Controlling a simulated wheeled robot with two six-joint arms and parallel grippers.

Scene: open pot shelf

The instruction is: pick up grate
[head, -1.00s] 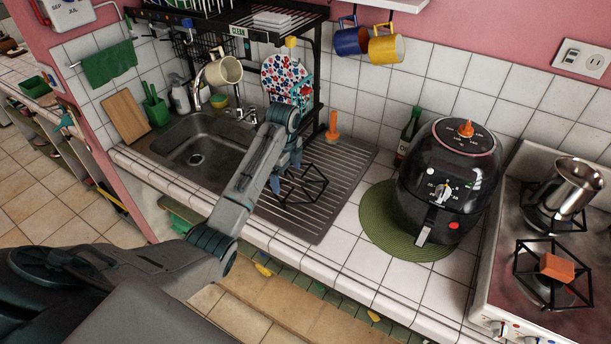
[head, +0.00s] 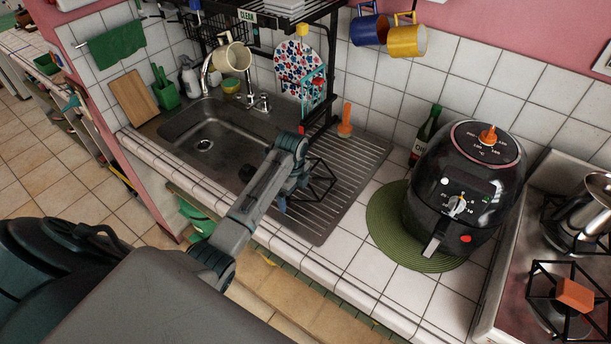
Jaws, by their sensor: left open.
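A black wire grate (head: 320,184) lies on the ribbed metal drainboard to the right of the sink. My left gripper (head: 282,201) is open, pointing down just left of the grate. My wrist hides part of the grate's left side, and I cannot tell whether the fingers touch it. My right gripper is not in view.
An orange-handled tool (head: 345,122) stands behind the grate. A black air fryer (head: 466,190) sits on a green round mat (head: 385,225) to the right. The sink (head: 215,140) is at left. A stove with an orange block (head: 575,295) is far right.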

